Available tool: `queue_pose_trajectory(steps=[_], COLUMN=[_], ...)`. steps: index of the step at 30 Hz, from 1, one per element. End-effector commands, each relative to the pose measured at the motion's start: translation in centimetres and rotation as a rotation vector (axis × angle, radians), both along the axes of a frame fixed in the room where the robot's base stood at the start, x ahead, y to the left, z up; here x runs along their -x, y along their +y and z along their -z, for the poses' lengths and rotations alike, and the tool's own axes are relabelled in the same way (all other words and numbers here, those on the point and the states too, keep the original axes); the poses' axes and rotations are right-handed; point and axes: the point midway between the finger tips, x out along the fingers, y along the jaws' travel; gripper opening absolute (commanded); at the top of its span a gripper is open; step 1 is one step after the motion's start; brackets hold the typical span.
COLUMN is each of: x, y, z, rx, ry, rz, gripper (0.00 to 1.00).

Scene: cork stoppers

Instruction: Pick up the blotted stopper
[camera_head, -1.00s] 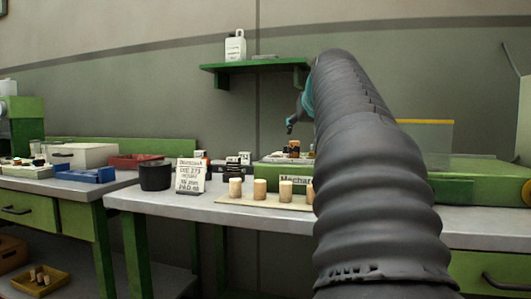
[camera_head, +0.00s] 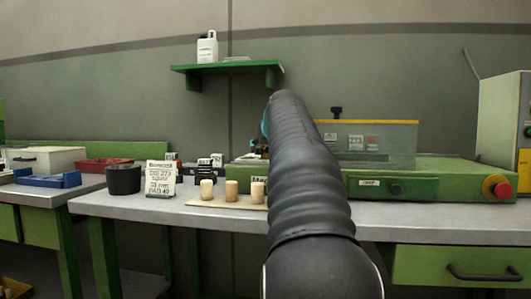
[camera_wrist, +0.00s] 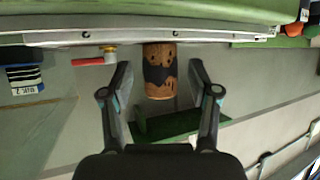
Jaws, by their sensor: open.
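A brown speckled cork stopper with a large dark blot around its middle (camera_wrist: 160,72) shows in the wrist view, which looks upside down. It stands at a metal-edged ledge (camera_wrist: 110,38) and lies between the lines of my two fingers, or just beyond their tips; I cannot tell the depth. My gripper (camera_wrist: 160,76) is open, one finger on either side of the stopper, with gaps visible on both sides. In the head view my arm hides the gripper and this stopper. Pale stoppers (camera_head: 207,189), (camera_head: 231,191), (camera_head: 257,192) stand in a row on a board.
The green machine (camera_head: 430,181) with a clear guard and red button fills the bench's right. A dark pot (camera_head: 123,180) and a written card (camera_head: 160,179) stand left. A green wall shelf (camera_head: 222,69) holds a white jug (camera_head: 207,47). The front bench strip is clear.

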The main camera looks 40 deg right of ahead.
Motion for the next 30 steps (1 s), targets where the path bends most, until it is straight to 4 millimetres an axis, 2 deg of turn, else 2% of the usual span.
queue_pose_trajectory(steps=[6, 7, 12, 23, 30], x=[-0.2, -0.2, -0.2, -0.2, -0.2], y=[-0.1, -0.1, -0.1, 0.0, -0.1], z=[0.0, 0.0, 0.0, 0.0, -1.9], rx=[0.0, 0.0, 0.0, 0.0, 0.001], ry=[-0.001, -0.001, -0.001, -0.001, -0.002], rz=[0.0, 0.0, 0.0, 0.0, 0.0], gripper=[0.61, 0.59, 0.17, 0.17, 0.17])
